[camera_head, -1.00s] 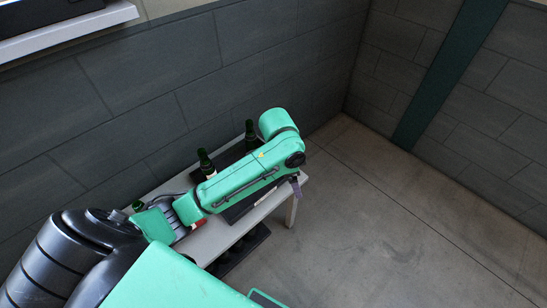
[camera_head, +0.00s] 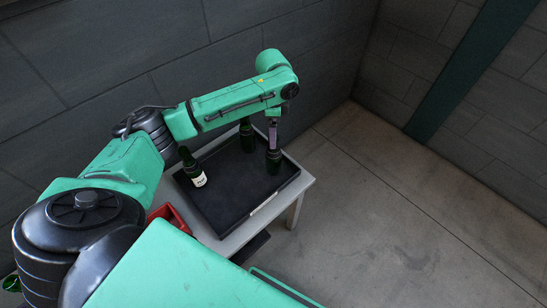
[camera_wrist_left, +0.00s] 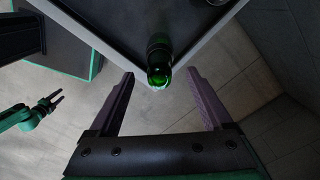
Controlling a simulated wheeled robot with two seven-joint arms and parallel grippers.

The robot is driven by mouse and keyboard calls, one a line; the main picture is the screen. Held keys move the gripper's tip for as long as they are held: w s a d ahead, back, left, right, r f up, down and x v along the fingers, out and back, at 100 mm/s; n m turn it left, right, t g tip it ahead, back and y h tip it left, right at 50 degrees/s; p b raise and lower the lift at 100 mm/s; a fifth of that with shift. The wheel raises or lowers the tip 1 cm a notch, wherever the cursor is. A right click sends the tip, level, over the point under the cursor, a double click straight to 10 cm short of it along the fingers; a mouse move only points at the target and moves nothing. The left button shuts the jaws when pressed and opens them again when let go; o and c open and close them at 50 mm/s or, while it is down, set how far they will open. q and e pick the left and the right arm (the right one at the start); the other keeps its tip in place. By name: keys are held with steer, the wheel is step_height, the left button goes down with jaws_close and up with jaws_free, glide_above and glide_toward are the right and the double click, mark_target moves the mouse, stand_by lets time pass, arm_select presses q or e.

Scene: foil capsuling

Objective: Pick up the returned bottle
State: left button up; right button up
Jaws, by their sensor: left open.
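Three dark green bottles stand in the black tray in the head view: one with a white label (camera_head: 193,170) at the left, one at the back (camera_head: 246,137), and one at the right (camera_head: 273,161). No mark shows which is the returned one. My left gripper (camera_head: 273,138) points down at the right bottle. In the left wrist view my left gripper (camera_wrist_left: 161,74) is open, with this bottle (camera_wrist_left: 158,64) at the gap between its fingertips, not gripped. My right gripper (camera_wrist_left: 50,104) shows small at the left of the wrist view; its jaw state is unclear.
The black tray (camera_head: 228,196) rests on a light table (camera_head: 236,240) by the grey wall. A red container (camera_head: 170,217) is partly hidden behind my arm. Open floor (camera_head: 370,220) lies to the right.

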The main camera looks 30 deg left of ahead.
mark_target(274, 154)
arm_select(q)
step_height(274, 154, down, 4)
steer(key=shift+s+d+f, duration=0.1)
steer(key=shift+d+f, duration=0.05)
steer(key=shift+f, duration=0.5)
jaws_close()
arm_select(e)
steer(key=w, duration=0.1)
steer(key=w+a, duration=0.1)
steer(key=shift+w+a, duration=0.15)
steer(key=shift+w, duration=0.15)
steer(key=shift+w, duration=0.1)
stand_by(0.3)
